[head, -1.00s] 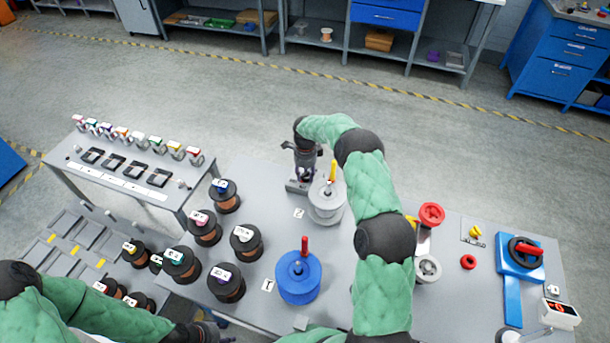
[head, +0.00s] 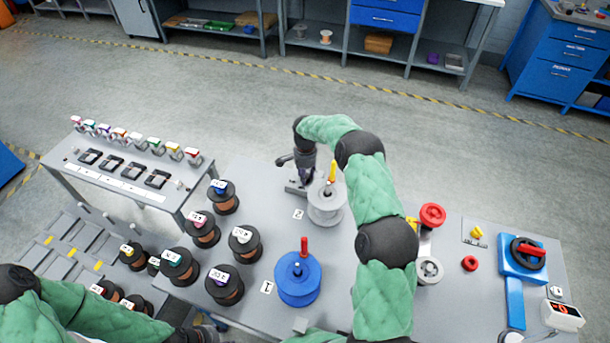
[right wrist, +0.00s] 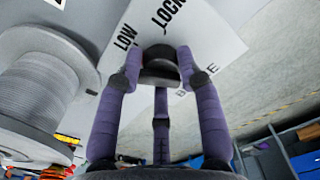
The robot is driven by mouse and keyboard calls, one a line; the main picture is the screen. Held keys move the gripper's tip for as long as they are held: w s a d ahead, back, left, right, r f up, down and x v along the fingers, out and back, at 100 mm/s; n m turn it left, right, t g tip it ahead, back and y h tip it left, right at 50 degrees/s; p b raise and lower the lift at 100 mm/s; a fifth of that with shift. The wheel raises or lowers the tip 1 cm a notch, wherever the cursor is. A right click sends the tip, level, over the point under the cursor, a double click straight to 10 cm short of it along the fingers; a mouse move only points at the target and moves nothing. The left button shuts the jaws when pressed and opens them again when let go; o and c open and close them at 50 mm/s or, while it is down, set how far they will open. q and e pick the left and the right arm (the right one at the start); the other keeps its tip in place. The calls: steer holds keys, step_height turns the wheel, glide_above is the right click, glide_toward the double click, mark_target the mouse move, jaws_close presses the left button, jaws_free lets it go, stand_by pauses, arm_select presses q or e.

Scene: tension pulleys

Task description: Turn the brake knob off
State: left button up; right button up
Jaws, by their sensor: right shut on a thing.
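The brake knob (right wrist: 160,62) is a dark round knob on a pale plate with black lettering in the right wrist view. My right gripper (right wrist: 159,75) has purple-grey fingers closed around this knob. In the head view, my right gripper (head: 303,176) is low at the table's back edge, just left of the grey spool (head: 326,205), and hides the knob. Part of the grey plate (head: 293,187) shows below the gripper. My left gripper (head: 208,335) is at the bottom edge, partly cut off, and its fingers cannot be made out.
The grey spool (right wrist: 45,90) stands close beside my right gripper. A blue spool (head: 298,280) with a red handle stands in front. Several dark spools stand to the left. My right arm passes over the table's middle; a red wheel (head: 432,215) is to its right.

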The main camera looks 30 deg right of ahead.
steer(key=n, duration=0.6)
steer(key=shift+w+d+r, duration=0.1)
steer(key=shift+d, duration=0.1)
steer(key=shift+o, duration=0.2)
steer(key=shift+r+n, duration=0.1)
steer(key=shift+n, duration=1)
steer(key=shift+w+r+n, duration=0.1)
steer(key=shift+n, duration=0.2)
steer(key=o, duration=1.1)
steer(key=shift+w, duration=0.1)
steer(key=shift+a+f, duration=0.1)
steer(key=shift+f, duration=0.1)
steer(key=r, duration=1.2)
steer(key=shift+s, duration=0.2)
